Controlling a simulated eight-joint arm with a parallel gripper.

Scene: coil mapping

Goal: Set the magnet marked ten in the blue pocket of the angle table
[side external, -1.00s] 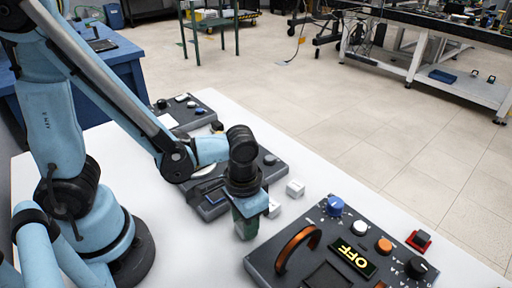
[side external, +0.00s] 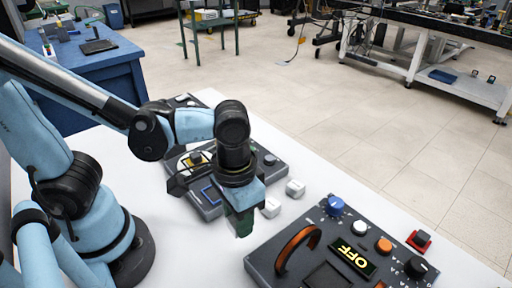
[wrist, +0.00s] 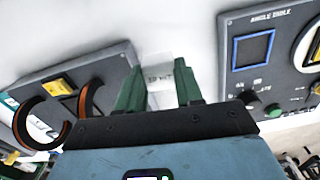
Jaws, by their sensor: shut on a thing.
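My gripper (wrist: 160,88) shows two green fingers in the wrist view, closed on a white block, the magnet (wrist: 160,74). Its small dark marking looks like it starts with 10, but is hard to read. In the side view my gripper (side external: 240,222) points down beside the angle table and hides the magnet. The angle table (side external: 233,165) is a dark panel with a blue-outlined square pocket (side external: 209,195). The blue pocket (wrist: 253,48) looks empty in the wrist view, to the right of my fingers.
A dark console (side external: 312,272) with an orange coil (side external: 297,247), knobs and an OFF display stands at the front right. White tabletop is clear in front of my gripper.

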